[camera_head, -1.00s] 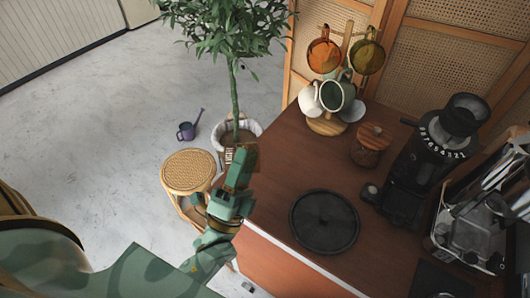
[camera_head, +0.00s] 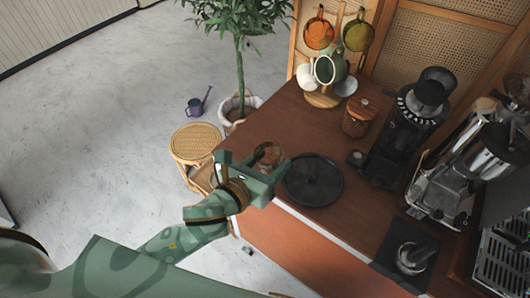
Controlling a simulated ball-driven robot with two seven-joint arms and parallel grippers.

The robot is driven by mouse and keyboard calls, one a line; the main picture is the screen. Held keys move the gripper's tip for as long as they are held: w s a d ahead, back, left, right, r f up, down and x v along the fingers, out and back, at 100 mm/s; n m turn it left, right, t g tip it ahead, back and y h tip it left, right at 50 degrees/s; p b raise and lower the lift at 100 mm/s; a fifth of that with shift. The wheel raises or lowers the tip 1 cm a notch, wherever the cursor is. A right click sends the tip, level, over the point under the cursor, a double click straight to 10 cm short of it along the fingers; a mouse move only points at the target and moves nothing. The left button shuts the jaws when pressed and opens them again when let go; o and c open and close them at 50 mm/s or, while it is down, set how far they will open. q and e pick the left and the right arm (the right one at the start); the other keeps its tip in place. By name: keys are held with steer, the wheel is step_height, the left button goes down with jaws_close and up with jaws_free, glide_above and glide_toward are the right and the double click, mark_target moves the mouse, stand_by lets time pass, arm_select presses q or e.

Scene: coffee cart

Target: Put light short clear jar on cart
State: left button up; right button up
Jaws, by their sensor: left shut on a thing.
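My left gripper (camera_head: 262,168) reaches in from the lower left and is over the left edge of the brown cart top (camera_head: 281,122). It is shut on a small clear jar (camera_head: 268,153), whose see-through round shape shows just beyond the fingers. The gripper hides the jar's lower part. I cannot tell whether the jar touches the cart top or is held above it. My right gripper is not in view.
A dark round tray (camera_head: 313,181) lies just right of the gripper. A mug tree with cups (camera_head: 324,68), a wooden canister (camera_head: 358,118) and a black grinder (camera_head: 408,128) stand behind. A wicker stool (camera_head: 195,142) is left of the cart. The cart top behind the gripper is clear.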

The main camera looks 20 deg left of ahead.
arm_select(q)
steer(key=shift+s+a+f+m+g+y, duration=0.15)
steer(key=shift+s+a+g+y, duration=0.1)
steer(key=shift+a+y, duration=0.2)
steer(key=shift+s+a+r+m+g+y, duration=0.15)
steer(key=shift+a+g+y, duration=0.1)
steer(key=shift+a+y, duration=0.15)
steer(key=shift+y, duration=0.25)
steer(key=w+a+f+b, duration=0.1)
steer(key=w+f, duration=0.2)
steer(key=w, duration=0.1)
steer(key=w+a+f+b, duration=0.1)
steer(key=w+f, duration=0.2)
steer(key=w, duration=0.1)
steer(key=w+a+f+b, duration=0.1)
steer(key=w+f+b, duration=0.1)
steer(key=w+f, duration=0.1)
steer(key=shift+x, duration=0.95)
steer(key=f, duration=0.1)
steer(key=f+b, duration=0.1)
steer(key=f, duration=0.2)
steer(key=shift+w+a+b, duration=0.3)
steer(key=shift+w, duration=0.05)
steer(key=shift+r, duration=0.15)
steer(key=o, duration=1.1)
